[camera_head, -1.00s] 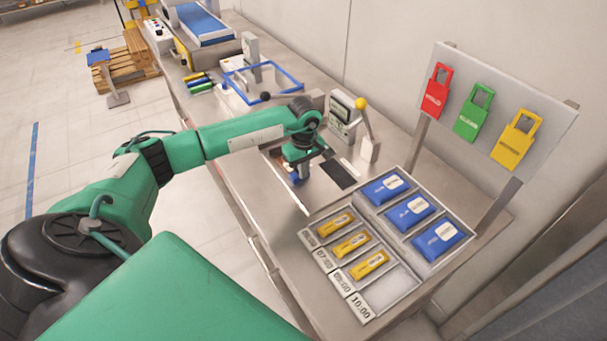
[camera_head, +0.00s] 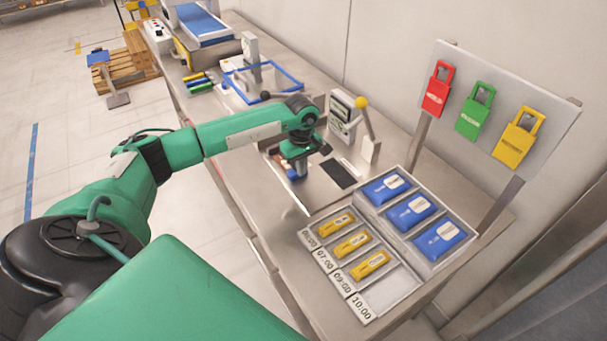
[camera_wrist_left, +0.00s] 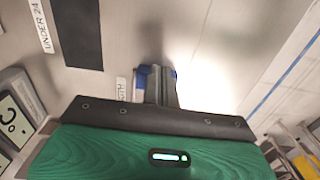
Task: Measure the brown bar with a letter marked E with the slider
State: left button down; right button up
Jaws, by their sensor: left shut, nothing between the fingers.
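My left gripper (camera_head: 297,167) points down over the flat measuring plate (camera_head: 318,195) on the bench. Its fingers also show in the left wrist view (camera_wrist_left: 158,80), shut with nothing seen between them. A small blue part (camera_head: 294,177), perhaps the slider, is at the fingertips; it shows at both sides of the fingers in the wrist view (camera_wrist_left: 142,77). I cannot tell whether they touch. A dark strip (camera_head: 338,173) lies on the plate to the right. I cannot make out a brown bar or a letter E; the gripper and arm hide part of the plate. My right gripper is not in view.
A tray of yellow packets (camera_head: 351,244) and a tray of blue packets (camera_head: 411,211) stand in front right. A device with a yellow-knobbed lever (camera_head: 361,103) stands behind the plate. A board (camera_head: 550,125) holds red, green and yellow tags. A blue frame (camera_head: 283,79) lies farther back.

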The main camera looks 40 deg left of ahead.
pick_arm(q)
jog(key=shift+w+a+b, duration=0.15)
jog(key=shift+a+b, duration=0.2)
jog(key=shift+a, duration=0.05)
dwell(0.5)
jog(key=shift+a+r, duration=0.1)
jog(key=shift+a, duration=0.05)
dwell(1.6)
jog(key=shift+s+d, duration=0.2)
jog(key=shift+d, duration=0.3)
jog(key=shift+s+d, duration=0.15)
jog(key=shift+d, duration=0.35)
notch_tip(320, 180, up, 8)
jog(key=p, duration=0.3)
dwell(0.3)
dwell(0.5)
